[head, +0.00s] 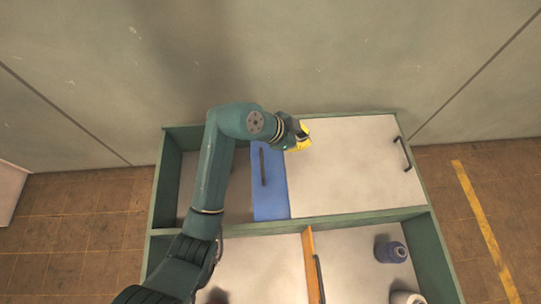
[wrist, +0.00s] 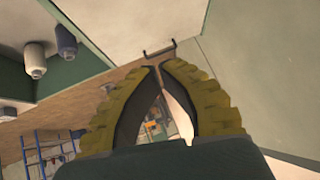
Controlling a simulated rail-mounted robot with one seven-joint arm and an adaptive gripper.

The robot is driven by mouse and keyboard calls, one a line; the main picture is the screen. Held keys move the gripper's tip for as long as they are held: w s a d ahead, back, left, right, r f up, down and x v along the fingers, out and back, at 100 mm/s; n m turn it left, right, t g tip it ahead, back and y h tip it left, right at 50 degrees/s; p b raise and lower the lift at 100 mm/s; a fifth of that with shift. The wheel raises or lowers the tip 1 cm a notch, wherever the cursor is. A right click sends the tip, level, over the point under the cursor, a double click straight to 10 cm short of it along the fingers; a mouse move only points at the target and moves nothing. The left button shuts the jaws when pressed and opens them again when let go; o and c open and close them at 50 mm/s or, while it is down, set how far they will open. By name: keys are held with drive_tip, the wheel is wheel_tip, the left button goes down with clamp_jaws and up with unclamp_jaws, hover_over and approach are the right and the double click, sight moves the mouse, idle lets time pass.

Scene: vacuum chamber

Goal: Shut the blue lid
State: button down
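The blue lid (head: 271,198) shows in the head view as a narrow blue strip with a dark bar handle (head: 263,166), in the back row of a green chest. An open compartment lies to its left and a broad pale panel (head: 350,165) to its right. I cannot tell whether the lid continues under that panel. My gripper (head: 303,137), with yellow fingers, is above the far edge of the pale panel, to the right of the blue lid's far end. In the wrist view the fingertips (wrist: 157,68) meet, with nothing held between them. The blue lid is not recognisable there.
The green chest's wall (head: 440,262) edges the compartments. The pale panel has a dark handle (head: 402,152) at right. The front row holds an orange strip (head: 308,262) and a dark blue spool (head: 391,252). A grey wall (head: 330,50) stands close behind. My arm crosses the left compartment.

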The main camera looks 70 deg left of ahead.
drive_tip(key=s+a+f+h+b, duration=0.1)
drive_tip(key=s+a+f+b, duration=0.1)
drive_tip(key=s+f+b, duration=0.5)
drive_tip(key=s+a+f+h+b, duration=0.15)
drive_tip(key=s+f, duration=0.35)
drive_tip(key=f, duration=0.7)
drive_tip(key=b, duration=0.4)
hover_over(267, 178)
drive_tip(key=w+d, duration=0.1)
drive_tip(key=w, duration=0.3)
wheel_tip(267, 178, down, 7)
drive_tip(key=shift+w+d+f, duration=0.1)
drive_tip(key=shift+w, duration=0.05)
drive_tip(key=s, duration=0.2)
drive_tip(key=s+a+b, duration=0.1)
drive_tip(key=s, duration=0.1)
drive_tip(key=shift+f, duration=0.1)
drive_tip(key=shift+w, duration=0.1)
drive_tip(key=shift+s, duration=0.2)
